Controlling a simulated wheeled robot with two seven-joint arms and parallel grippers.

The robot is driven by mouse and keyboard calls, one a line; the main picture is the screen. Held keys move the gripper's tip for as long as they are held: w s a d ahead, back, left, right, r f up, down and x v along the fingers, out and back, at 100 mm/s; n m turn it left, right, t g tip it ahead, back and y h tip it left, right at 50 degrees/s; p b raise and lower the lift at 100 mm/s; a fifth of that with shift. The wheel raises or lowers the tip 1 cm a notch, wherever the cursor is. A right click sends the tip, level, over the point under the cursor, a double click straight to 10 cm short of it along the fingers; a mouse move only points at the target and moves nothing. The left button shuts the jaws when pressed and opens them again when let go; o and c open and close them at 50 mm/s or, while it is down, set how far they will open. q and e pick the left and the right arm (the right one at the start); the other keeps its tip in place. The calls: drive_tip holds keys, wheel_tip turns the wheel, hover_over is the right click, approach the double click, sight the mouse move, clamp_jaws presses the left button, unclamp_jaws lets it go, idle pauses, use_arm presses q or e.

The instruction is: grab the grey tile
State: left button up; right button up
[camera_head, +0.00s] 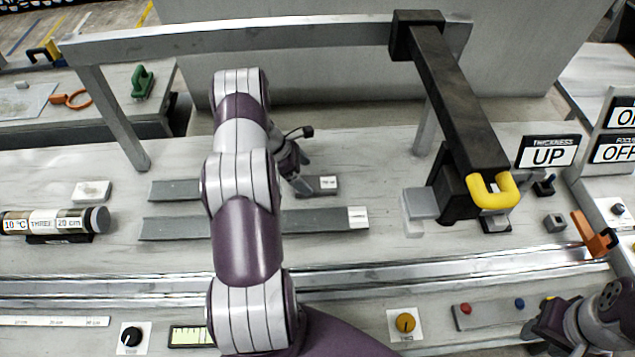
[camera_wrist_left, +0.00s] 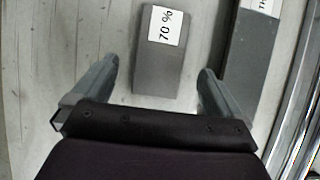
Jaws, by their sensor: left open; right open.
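A short grey tile (camera_head: 318,187) with a white label lies flat on the bench, just beyond my left forearm. In the left wrist view the tile (camera_wrist_left: 157,70) has a "70 %" label and lies ahead, between the lines of my two fingers. My left gripper (camera_head: 303,178) is open and empty beside the tile's left end. Its fingers (camera_wrist_left: 153,75) stand apart on either side of the tile, with no visible contact. My right gripper (camera_head: 560,325) is at the lower right, far from the tile; its fingertips are hard to make out.
A long grey bar (camera_head: 310,219) with a label lies parallel in front of the tile. Another grey strip (camera_head: 175,190) lies left, partly behind my arm. A dark post with a yellow handle (camera_head: 493,191) stands right. A metal rail (camera_head: 450,271) crosses the front.

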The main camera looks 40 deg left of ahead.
sight(315, 183)
use_arm(q)
drive_tip(key=p+x, duration=0.1)
drive_tip(key=x, duration=0.3)
drive_tip(key=shift+d+r, duration=0.15)
drive_tip(key=shift+d, duration=0.05)
drive_tip(key=shift+f, duration=0.25)
drive_tip(key=shift+w+d, duration=0.1)
drive_tip(key=shift+w, duration=0.1)
drive_tip(key=shift+s, duration=0.1)
drive_tip(key=c, duration=1.2)
